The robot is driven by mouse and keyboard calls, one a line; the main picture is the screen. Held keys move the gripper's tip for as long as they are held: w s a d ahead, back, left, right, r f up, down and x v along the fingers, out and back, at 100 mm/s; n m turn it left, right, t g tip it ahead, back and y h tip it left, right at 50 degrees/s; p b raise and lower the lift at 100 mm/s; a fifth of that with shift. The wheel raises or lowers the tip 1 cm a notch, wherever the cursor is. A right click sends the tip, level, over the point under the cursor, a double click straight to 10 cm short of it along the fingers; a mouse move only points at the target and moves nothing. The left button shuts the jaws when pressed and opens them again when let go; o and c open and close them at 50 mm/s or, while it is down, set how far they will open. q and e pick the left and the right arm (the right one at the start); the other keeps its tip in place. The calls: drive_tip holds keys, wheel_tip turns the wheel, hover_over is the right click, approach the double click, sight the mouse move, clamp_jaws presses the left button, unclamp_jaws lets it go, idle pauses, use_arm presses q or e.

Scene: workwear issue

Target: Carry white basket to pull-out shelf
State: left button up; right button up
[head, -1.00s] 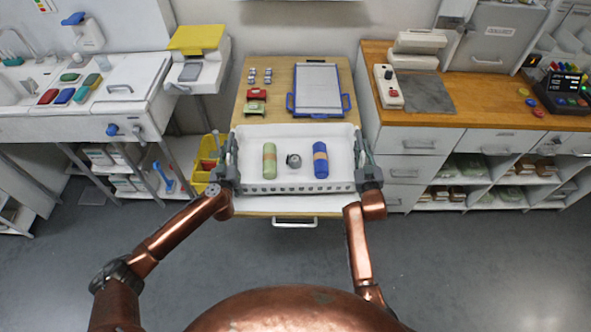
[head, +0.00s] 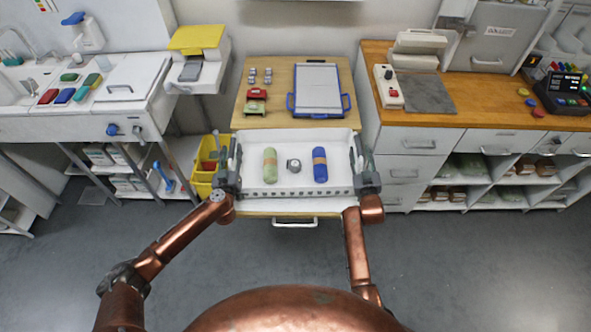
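The white basket (head: 300,190) sits over the white pull-out shelf (head: 290,206) at the front of the wooden-topped unit; it looks level and appears to rest on the shelf. A green bottle (head: 270,166), a small grey round item (head: 294,165) and a blue bottle (head: 320,165) are inside it. My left gripper (head: 229,160) is at the basket's left wall and my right gripper (head: 360,157) at its right wall. Each gripper's fingers are spread, with the wall's rim between or close beside them. The shelf's rear part is hidden under the basket.
A yellow bin (head: 203,178) stands left of the shelf. Drawers (head: 410,142) stand on the right. The floor in front is clear.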

sight(230, 166)
use_arm(q)
drive_tip(key=shift+s, duration=0.1)
idle(0.3)
drive_tip(key=s, duration=1.1)
drive_tip(key=shift+s+d, duration=0.25)
drive_tip(key=shift+s, duration=0.15)
use_arm(e)
drive_tip(key=shift+s, duration=0.2)
drive_tip(key=s, duration=1.1)
drive_tip(key=shift+s+d, duration=0.2)
drive_tip(key=shift+s, duration=0.1)
